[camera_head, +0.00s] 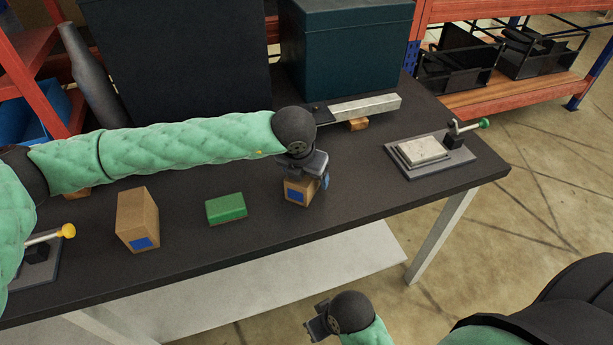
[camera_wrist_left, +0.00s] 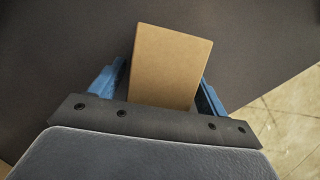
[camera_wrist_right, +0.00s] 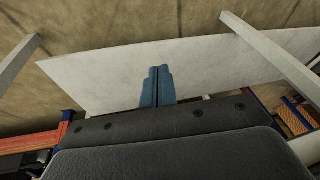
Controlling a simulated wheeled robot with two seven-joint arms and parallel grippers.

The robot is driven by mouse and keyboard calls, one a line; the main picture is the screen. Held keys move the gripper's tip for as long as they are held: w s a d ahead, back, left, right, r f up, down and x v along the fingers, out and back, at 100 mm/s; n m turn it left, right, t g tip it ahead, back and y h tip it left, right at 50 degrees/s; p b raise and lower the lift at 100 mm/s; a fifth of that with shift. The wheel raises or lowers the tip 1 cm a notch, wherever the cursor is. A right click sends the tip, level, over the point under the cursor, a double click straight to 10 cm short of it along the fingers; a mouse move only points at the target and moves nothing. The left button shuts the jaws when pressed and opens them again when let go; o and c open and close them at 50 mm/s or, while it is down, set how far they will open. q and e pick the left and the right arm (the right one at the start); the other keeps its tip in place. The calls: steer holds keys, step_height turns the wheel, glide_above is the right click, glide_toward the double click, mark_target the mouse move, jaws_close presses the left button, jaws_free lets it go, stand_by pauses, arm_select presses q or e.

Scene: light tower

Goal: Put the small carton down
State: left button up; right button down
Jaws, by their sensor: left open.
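The small brown carton (camera_head: 297,193) with a blue label stands on the dark table near its front edge, right of the green box. It also shows from above in the left wrist view (camera_wrist_left: 170,60). My left gripper (camera_head: 307,179) is over the carton, its blue fingers open on either side of it. A gap shows between the left finger and the carton; contact at the right finger is unclear. My right gripper (camera_head: 318,322) is away from the table, low in front of it. In the right wrist view its blue fingers (camera_wrist_right: 157,86) are together and empty.
A taller brown carton (camera_head: 137,220) and a green box (camera_head: 226,208) stand left on the table (camera_head: 250,243). A clamp fixture (camera_head: 430,157) with a green knob is at right, a metal bar (camera_head: 365,107) behind. Large dark boxes (camera_head: 345,50) stand at the back.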

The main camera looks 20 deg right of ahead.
arm_select(q)
steer(key=b+v, duration=0.2)
steer(key=v, duration=0.8)
steer(key=shift+s+b, duration=0.1)
steer(key=shift+b, duration=0.2)
steer(key=shift+s+a+r, duration=0.1)
steer(key=shift+r, duration=0.4)
arm_select(e)
steer(key=w+a+f+t+y, duration=0.1)
steer(key=a+f, duration=0.3)
steer(key=shift+w+a+f, duration=0.15)
steer(key=shift+a+f, duration=0.15)
steer(key=shift+f, duration=0.1)
steer(key=shift+d, duration=0.1)
